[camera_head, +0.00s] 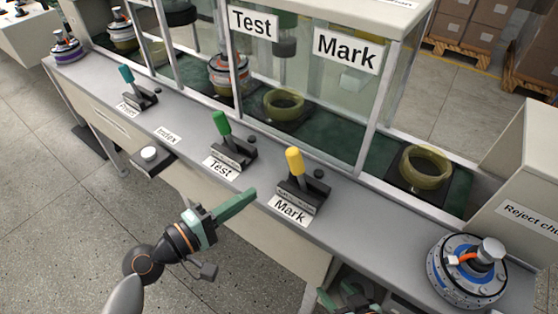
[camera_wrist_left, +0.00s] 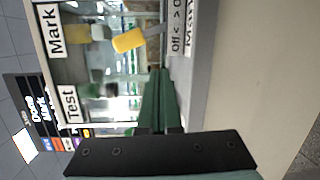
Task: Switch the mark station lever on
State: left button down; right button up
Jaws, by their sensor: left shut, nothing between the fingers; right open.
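The mark station lever (camera_head: 294,162) has a yellow handle and stands on a dark base behind the "Mark" label (camera_head: 289,209) on the grey bench. Its yellow handle (camera_wrist_left: 128,40) also shows in the left wrist view, beyond the fingertips, beside a plate with "Off" and "On" lettering (camera_wrist_left: 177,40). My left gripper (camera_head: 252,193) is shut and empty, in front of the bench edge, to the left of the lever and apart from it. My right gripper (camera_head: 350,296) is at the bottom edge, partly cut off, open.
The green test lever (camera_head: 221,126) and teal press lever (camera_head: 127,77) stand further left along the bench (camera_head: 385,225). A white index button (camera_head: 149,154) juts out at the front. A hub motor (camera_head: 466,270) sits at the right end. Glass panels stand behind the levers.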

aim_at(299, 173)
pick_arm(q)
jog(key=w+n, duration=0.1)
jog(key=w+a+r+n+t, duration=0.1)
jog(key=r+n+t, duration=0.1)
jog(key=shift+w+a+n, duration=0.25)
jog(key=shift+w+n, duration=0.15)
jog(key=p+x, duration=0.1)
jog(key=x, duration=0.8)
jog(key=shift+w+d, duration=0.15)
jog(key=shift+w, duration=0.05)
jog(key=shift+s+d+r+p, duration=0.25)
jog(key=shift+s+d+p, duration=0.15)
jog(key=shift+s+p, duration=0.15)
jog(key=shift+s+d+r+p, duration=0.3)
jog(key=shift+s+d+p, duration=0.05)
jog(key=shift+s+p, duration=0.15)
jog(key=shift+s+d+r, duration=0.1)
jog(key=shift+s+d, duration=0.15)
jog(key=shift+s, duration=0.25)
pick_arm(e)
jog(key=shift+s+d+r, duration=0.2)
jog(key=shift+d+r, duration=0.2)
jog(key=shift+d, duration=0.05)
jog(key=shift+s+d+r, duration=0.2)
jog(key=shift+d+r, duration=0.2)
jog(key=shift+d, duration=0.05)
